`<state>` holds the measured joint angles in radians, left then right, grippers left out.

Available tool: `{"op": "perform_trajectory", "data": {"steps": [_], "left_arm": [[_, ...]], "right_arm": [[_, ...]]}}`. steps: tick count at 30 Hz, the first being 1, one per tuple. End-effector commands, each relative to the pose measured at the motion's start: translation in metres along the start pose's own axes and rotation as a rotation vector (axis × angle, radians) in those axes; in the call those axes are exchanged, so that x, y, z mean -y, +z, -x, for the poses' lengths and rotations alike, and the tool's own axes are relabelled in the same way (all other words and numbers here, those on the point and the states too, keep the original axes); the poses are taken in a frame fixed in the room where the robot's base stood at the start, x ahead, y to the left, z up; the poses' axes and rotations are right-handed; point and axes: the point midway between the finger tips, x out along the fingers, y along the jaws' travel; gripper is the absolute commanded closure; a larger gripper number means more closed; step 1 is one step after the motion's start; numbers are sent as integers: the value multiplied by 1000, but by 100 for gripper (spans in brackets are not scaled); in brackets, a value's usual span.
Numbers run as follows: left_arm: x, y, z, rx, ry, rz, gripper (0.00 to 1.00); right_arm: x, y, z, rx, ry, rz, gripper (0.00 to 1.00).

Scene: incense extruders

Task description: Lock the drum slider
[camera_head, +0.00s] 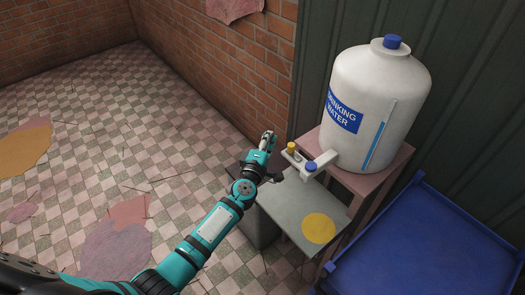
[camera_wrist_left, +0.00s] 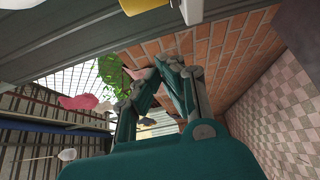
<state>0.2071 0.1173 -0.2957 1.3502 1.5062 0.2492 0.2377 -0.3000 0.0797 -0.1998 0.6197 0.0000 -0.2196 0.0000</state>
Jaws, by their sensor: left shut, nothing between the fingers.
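The white drinking-water drum (camera_head: 375,85) stands upright with a blue cap on top and a blue vertical strip on its side. A pale tap bar (camera_head: 322,160) sticks out low from the drum, with a yellow knob (camera_head: 291,148) and a blue knob (camera_head: 311,167). I cannot tell which part is the slider. My left gripper (camera_head: 269,138) is shut and empty, just left of the yellow knob and apart from it. In the left wrist view its fingers (camera_wrist_left: 172,66) meet, and a yellow part (camera_wrist_left: 145,5) shows at the top edge. My right gripper is not in view.
The drum rests on a pinkish wooden stand (camera_head: 395,165) against a dark corrugated wall. A grey surface (camera_head: 285,207) with a yellow disc lies below the tap. A blue tray (camera_head: 425,245) is at right.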

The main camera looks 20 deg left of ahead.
Motion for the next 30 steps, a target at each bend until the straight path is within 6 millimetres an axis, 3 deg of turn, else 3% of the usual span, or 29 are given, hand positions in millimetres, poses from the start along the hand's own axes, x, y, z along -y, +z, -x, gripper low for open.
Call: {"op": "perform_trajectory", "data": {"steps": [1,6,20,30], "left_arm": [[1,14,7,9,-8,5,100],[2,30,13,6,-6,4,100],[2,36,16,7,-6,3,100],[1,67,35,7,-6,5,100]], "right_arm": [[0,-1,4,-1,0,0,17],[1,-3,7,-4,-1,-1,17],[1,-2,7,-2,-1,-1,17],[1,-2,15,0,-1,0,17]]}}
